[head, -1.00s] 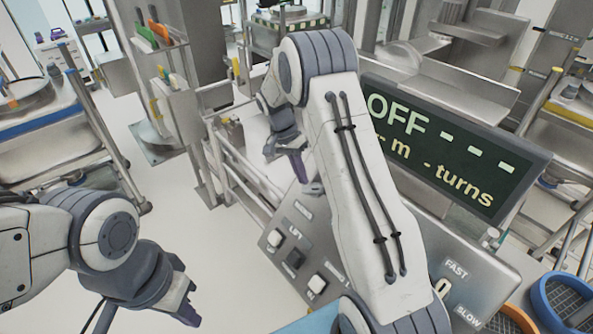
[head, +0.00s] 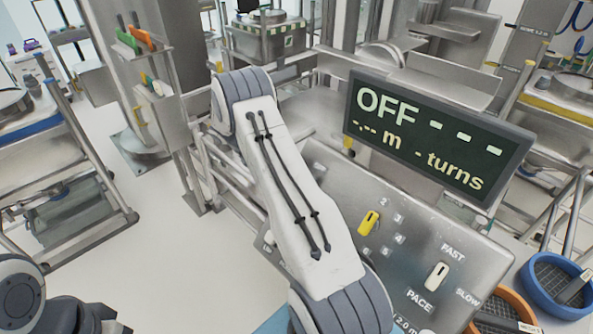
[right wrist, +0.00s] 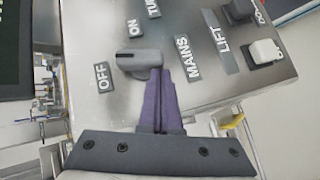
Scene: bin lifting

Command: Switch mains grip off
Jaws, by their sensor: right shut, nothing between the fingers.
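The mains grip (right wrist: 140,62) is a grey handle on the steel panel in the right wrist view. The OFF label (right wrist: 103,77) is at its lower left and the ON label (right wrist: 134,27) above it. Its dark-lined end points left, on the OFF side. My right gripper (right wrist: 160,76) is shut and empty, its purple fingertips at the right end of the grip; contact is unclear. In the head view my right arm hides the grip and that gripper. The display (head: 437,137) reads OFF with dashes.
The panel (head: 340,180) also carries a yellow selector (head: 369,222) and a white FAST/SLOW knob (head: 437,276). LIFT buttons sit beyond the MAINS label in the right wrist view. Blue (head: 560,285) and orange (head: 500,310) baskets stand at right.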

